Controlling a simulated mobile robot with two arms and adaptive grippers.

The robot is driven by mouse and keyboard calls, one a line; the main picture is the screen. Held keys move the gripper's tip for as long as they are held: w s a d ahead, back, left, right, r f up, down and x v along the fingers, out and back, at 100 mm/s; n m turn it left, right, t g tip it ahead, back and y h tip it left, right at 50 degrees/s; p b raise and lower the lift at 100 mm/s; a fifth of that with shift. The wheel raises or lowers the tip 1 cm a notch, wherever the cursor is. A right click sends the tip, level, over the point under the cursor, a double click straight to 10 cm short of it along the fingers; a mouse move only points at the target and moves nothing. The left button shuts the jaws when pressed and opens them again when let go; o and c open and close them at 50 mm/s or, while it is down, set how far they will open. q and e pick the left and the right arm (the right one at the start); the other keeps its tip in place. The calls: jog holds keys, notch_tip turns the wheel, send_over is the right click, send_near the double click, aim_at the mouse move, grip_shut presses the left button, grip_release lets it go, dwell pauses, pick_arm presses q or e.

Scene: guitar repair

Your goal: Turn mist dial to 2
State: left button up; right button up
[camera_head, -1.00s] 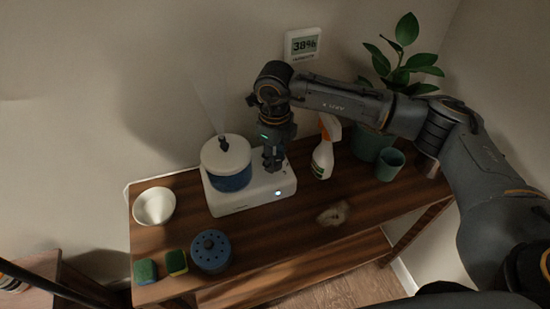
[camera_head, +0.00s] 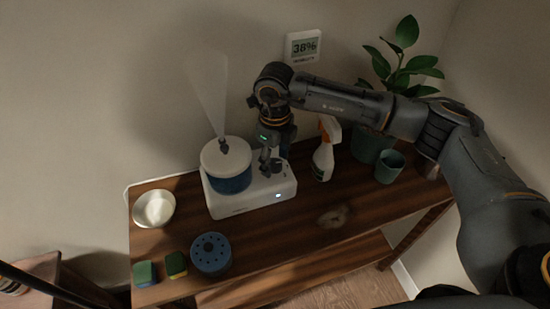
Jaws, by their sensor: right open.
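The humidifier has a white base (camera_head: 225,204) with a small lit light on its front, standing on the wooden shelf. A blue tank with a white lid (camera_head: 223,155) sits on the base's left part. A pale mist plume (camera_head: 210,90) rises from the dark nozzle on the lid. A dark dial (camera_head: 277,166) shows on the right part of the base's top. My right gripper (camera_head: 268,160) is open and points down at the dial, close beside it. Whether it touches the dial, and the dial's setting, cannot be told. My left gripper is out of view.
A spray bottle (camera_head: 323,158) and a green cup (camera_head: 389,167) stand right of the humidifier, with a potted plant (camera_head: 404,70) behind. A wall display (camera_head: 303,46) reads 38%.

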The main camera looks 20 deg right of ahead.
aim_at(275, 163)
notch_tip(275, 163, up, 12)
dwell(0.4)
jog(key=shift+f, duration=0.15)
